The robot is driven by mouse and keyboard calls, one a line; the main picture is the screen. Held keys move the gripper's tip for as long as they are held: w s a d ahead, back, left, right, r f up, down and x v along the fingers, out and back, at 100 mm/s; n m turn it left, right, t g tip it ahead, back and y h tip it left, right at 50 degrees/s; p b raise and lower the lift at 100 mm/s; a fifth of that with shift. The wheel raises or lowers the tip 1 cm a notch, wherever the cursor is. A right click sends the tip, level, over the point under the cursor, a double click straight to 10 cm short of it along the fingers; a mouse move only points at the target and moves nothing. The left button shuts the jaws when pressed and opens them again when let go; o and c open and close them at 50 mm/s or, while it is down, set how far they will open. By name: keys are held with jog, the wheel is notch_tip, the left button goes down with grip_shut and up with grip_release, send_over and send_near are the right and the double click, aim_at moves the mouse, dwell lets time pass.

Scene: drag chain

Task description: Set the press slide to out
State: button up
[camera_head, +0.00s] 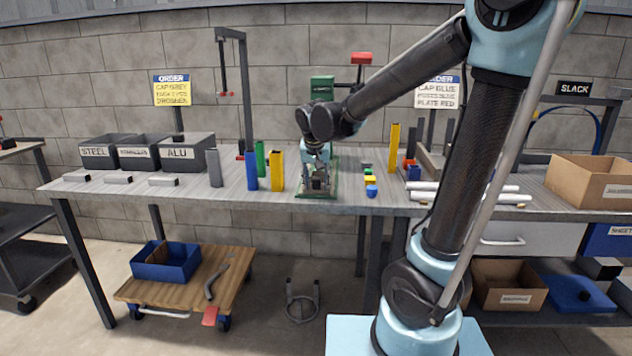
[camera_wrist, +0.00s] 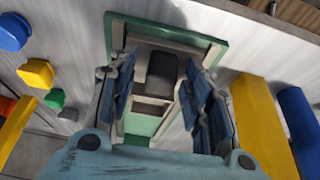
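The green press (camera_head: 322,88) stands at the middle of the bench. My arm and wrist cover most of its body. Its green base (camera_wrist: 200,48) also shows in the wrist view, with pale grey parts on it and a dark grey block (camera_wrist: 162,70) among them. This block appears to be on the slide, but I cannot tell the slide's exact position. My gripper (camera_head: 317,172) points down over the base. In the wrist view my gripper (camera_wrist: 158,82) is open, with one blue-padded finger on each side of the dark block. Contact with it is not clear.
Blue (camera_head: 252,170) and yellow (camera_head: 277,171) posts stand close left of the press. Small coloured caps (camera_head: 370,181) lie close right. The press's red handle (camera_head: 361,58) sticks up behind my wrist. Grey bins (camera_head: 188,153) and white tubes (camera_head: 480,197) are farther off.

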jog(key=shift+r, duration=0.15)
jog(key=v, duration=1.1)
jog(key=shift+s+r, duration=0.2)
jog(key=shift+r, duration=0.1)
jog(key=s+d+f+g, duration=0.1)
jog(key=s+d+f, duration=0.3)
jog(key=d, duration=0.4)
jog(key=s+d+f, duration=0.4)
jog(key=d, duration=0.4)
jog(key=s+d+f+g, duration=0.1)
jog(key=s+d+f, duration=0.7)
jog(key=s+f, duration=0.4)
jog(key=shift+d+f+n, duration=0.3)
jog(key=shift+d+f, duration=0.1)
jog(key=shift+f, duration=0.1)
jog(key=shift+s, duration=0.15)
jog(key=shift+w+f, duration=0.2)
jog(key=shift+w, duration=0.25)
